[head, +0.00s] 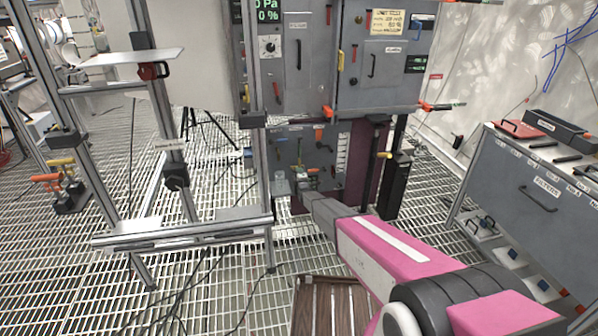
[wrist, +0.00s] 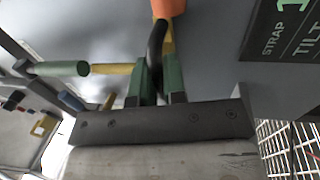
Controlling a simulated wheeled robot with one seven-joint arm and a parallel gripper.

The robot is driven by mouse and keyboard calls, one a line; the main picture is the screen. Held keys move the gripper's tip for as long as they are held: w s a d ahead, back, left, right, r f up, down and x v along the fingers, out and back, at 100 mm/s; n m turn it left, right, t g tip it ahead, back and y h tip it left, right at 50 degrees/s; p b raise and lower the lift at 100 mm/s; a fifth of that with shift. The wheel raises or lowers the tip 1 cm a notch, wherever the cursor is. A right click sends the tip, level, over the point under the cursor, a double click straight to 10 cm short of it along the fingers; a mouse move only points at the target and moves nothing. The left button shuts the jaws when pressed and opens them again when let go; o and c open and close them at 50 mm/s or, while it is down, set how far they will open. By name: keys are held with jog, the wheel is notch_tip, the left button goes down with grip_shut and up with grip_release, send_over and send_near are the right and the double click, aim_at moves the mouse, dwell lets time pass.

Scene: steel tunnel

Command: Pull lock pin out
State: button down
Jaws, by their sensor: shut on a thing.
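In the wrist view, the two green fingers of my gripper (wrist: 161,82) are shut on a dark curved piece (wrist: 156,48). This piece runs up beside an orange part (wrist: 168,8) at the top edge, in front of a grey panel (wrist: 215,60). I take the dark piece for the lock pin's handle; the pin's shaft is hidden. In the head view, my gripper (head: 306,182) is at the low grey panel (head: 290,150) under the cabinets, and the held piece is too small to tell there.
A green and yellow rod (wrist: 60,68) sticks out left of my fingers in the wrist view. A black STRAP/TILT label (wrist: 290,30) is at the upper right. In the head view, a metal frame (head: 185,238) stands left and a grey drawer cabinet (head: 530,190) right.

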jog(key=c, duration=1.2)
grip_release()
jog(key=shift+f, duration=0.25)
jog(key=v, duration=1.1)
jog(key=shift+r, duration=0.15)
jog(key=s+d+r+m+g+h, duration=0.2)
jog(key=s+d+r+m+g, duration=0.3)
jog(key=s+d, duration=0.3)
jog(key=s+d+r+m+g+h, duration=0.2)
jog(key=s+d+r+m+g, duration=0.2)
jog(key=s+d+m+g, duration=0.25)
jog(key=s+d+r+m+g, duration=0.2)
jog(key=s+d+r+m, duration=0.1)
jog(key=s, duration=0.6)
jog(key=s+d+r+m+g+h, duration=0.1)
jog(key=s+d+r+m+g, duration=0.2)
jog(key=s, duration=0.6)
jog(key=s+d+r+m+g, duration=0.3)
jog(key=s+d, duration=0.2)
jog(key=s, duration=0.5)
jog(key=shift+d+r+m+h, duration=0.2)
jog(key=shift+r+m+h, duration=0.05)
jog(key=shift+m+h, duration=0.1)
